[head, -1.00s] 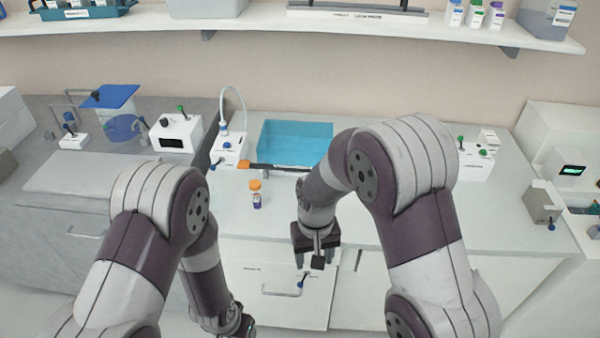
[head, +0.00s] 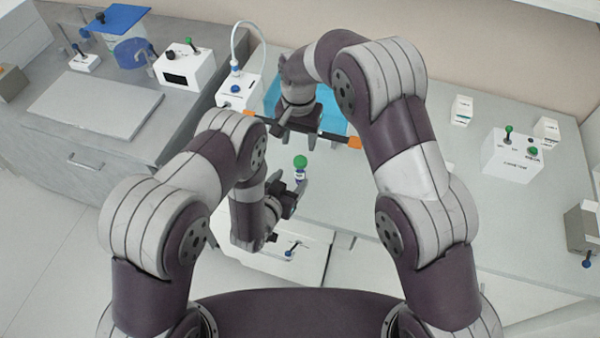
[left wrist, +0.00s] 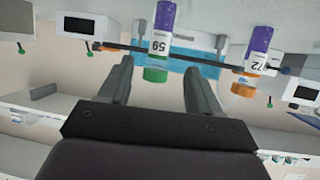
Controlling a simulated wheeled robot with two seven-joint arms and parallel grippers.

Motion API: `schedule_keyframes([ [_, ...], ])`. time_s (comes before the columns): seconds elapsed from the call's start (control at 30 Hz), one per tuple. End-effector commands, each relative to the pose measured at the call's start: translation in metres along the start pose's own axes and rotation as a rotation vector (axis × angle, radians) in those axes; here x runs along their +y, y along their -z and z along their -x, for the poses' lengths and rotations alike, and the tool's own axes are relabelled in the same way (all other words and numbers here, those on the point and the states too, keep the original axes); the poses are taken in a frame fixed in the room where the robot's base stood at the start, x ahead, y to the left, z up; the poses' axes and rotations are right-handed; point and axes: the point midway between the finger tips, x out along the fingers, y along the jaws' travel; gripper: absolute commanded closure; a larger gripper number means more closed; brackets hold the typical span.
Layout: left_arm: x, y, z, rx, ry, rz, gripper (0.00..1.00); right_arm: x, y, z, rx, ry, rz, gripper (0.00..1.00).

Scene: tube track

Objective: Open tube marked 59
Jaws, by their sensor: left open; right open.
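The tube marked 59 (left wrist: 159,40) has a purple body, a white label and a green cap (head: 300,161). It stands upright on the bench; the left wrist picture is upside down. My left gripper (head: 288,183) is open and empty close to this tube, which shows ahead between its fingers in the left wrist view (left wrist: 158,72). My right gripper (head: 301,134) is open at the back, over the blue tray area. A second tube, marked 72 (left wrist: 254,62), has an orange cap and stands beside tube 59.
A dark rod with orange ends (head: 335,136) lies across by the blue tray (head: 271,97), below my right gripper. A white device with a hose (head: 236,91) stands to its left. A white box with green knobs (head: 511,158) is at right.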

Motion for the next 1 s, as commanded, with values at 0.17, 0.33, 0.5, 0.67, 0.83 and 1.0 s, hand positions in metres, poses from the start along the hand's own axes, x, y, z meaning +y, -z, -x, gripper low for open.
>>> schedule_keyframes([
  [0.17,0.0,-0.001,-0.044,0.001,-0.001,0.0,0.37,0.0,0.0,0.0,0.0,0.0,0.001,0.42],
  [0.33,0.0,-0.001,-0.073,-0.001,-0.001,0.0,0.37,0.0,0.0,0.0,0.0,0.0,0.001,0.42],
  [0.5,0.0,-0.001,-0.085,-0.002,0.0,0.0,0.37,0.0,0.0,0.0,0.0,0.0,0.001,0.42],
  [0.67,0.0,0.0,-0.086,-0.002,0.0,0.0,0.37,0.0,0.0,0.0,0.0,0.0,0.001,0.42],
  [0.83,0.0,0.0,-0.086,-0.002,0.0,0.0,0.69,0.0,0.0,0.0,0.0,0.0,0.001,0.42],
  [1.0,0.0,0.0,-0.085,-0.002,0.0,0.0,1.0,0.0,0.0,0.0,0.0,0.0,0.001,0.42],
])
